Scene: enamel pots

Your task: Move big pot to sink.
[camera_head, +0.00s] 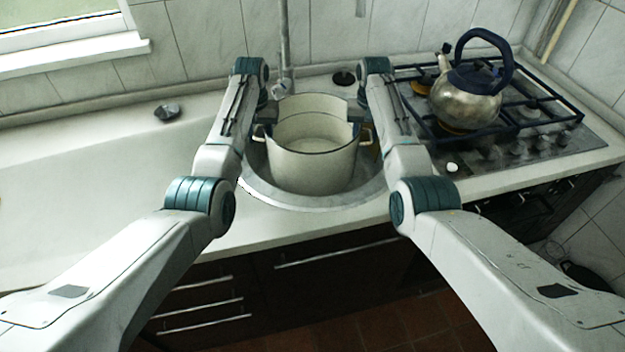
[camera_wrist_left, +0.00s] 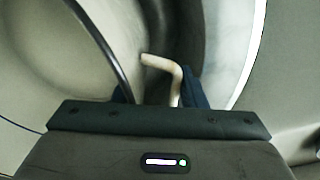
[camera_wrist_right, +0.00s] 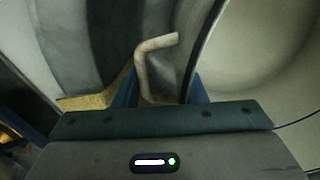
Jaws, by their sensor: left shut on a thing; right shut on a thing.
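The big pot (camera_head: 310,165) is a cream enamel pot with a dark rim and two side handles. It is upright and looks empty, within the outline of the round metal sink (camera_head: 285,200). I cannot tell whether its base touches the sink bottom. My left gripper (camera_head: 269,116) is shut on the pot's left side, by the bent handle (camera_wrist_left: 168,68). My right gripper (camera_head: 356,113) is shut on its right side, by the other handle (camera_wrist_right: 146,62). The fingertips are partly hidden in the head view.
A metal kettle (camera_head: 468,95) with a dark blue handle stands on the gas hob (camera_head: 540,115) to the right. The faucet (camera_head: 285,45) rises behind the pot. A small dark object (camera_head: 167,111) lies on the counter (camera_head: 90,180) at left, which is otherwise clear.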

